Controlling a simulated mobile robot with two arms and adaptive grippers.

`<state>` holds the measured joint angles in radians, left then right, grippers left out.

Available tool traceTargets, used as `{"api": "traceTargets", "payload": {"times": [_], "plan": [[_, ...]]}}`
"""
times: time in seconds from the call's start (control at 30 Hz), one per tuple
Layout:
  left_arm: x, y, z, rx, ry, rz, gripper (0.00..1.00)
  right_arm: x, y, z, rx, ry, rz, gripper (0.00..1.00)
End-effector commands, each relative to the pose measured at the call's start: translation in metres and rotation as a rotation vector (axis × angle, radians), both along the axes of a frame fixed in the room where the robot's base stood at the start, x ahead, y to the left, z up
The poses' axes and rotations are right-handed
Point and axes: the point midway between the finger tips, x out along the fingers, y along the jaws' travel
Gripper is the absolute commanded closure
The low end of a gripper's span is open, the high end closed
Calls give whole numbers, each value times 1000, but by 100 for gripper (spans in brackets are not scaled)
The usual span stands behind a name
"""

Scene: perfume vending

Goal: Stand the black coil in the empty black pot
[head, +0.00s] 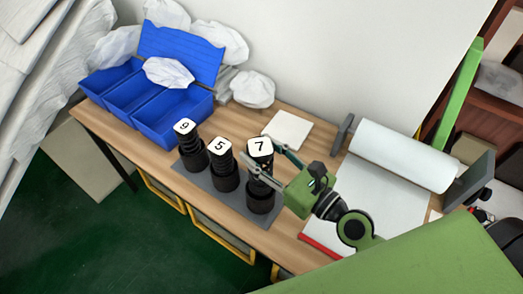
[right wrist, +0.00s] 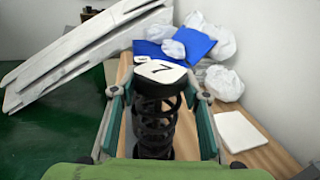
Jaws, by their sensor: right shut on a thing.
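The black coil (head: 259,162) with a white tag marked 7 is upright in the head view. Its tagged top and open spiral fill the middle of the right wrist view (right wrist: 156,125). My right gripper (head: 262,164) is shut around the coil, one finger on each side. A black pot (head: 261,199) is directly below it, at the right end of a grey mat (head: 229,209). The fingers partly hide the coil's lower part, so I cannot tell whether its foot rests inside the pot. My left gripper is not in view.
Coils tagged 9 (head: 184,139) and 5 (head: 219,159) stand in black pots to the left. Blue bins (head: 172,115) and white bags (head: 252,89) are behind. A flat white pad (head: 287,130) lies behind the gripper; a white roll (head: 402,156) is at right.

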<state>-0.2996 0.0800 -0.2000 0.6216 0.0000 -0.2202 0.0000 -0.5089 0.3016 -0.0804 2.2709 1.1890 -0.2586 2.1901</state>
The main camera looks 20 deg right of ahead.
Motion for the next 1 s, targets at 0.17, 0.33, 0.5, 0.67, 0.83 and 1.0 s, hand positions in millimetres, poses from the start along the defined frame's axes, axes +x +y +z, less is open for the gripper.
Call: {"api": "traceTargets", "payload": {"times": [0.17,0.33,0.5,0.67,0.83,1.0], "plan": [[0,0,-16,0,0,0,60,0,0,-18,1,0,0,95],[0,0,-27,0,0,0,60,0,0,-32,0,-1,0,95],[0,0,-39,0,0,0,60,0,0,-45,2,-1,0,95],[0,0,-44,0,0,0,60,0,0,-51,1,-2,0,95],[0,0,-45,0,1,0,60,0,0,-52,1,-2,0,95],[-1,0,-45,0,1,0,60,0,0,-52,1,-2,0,95]]}}
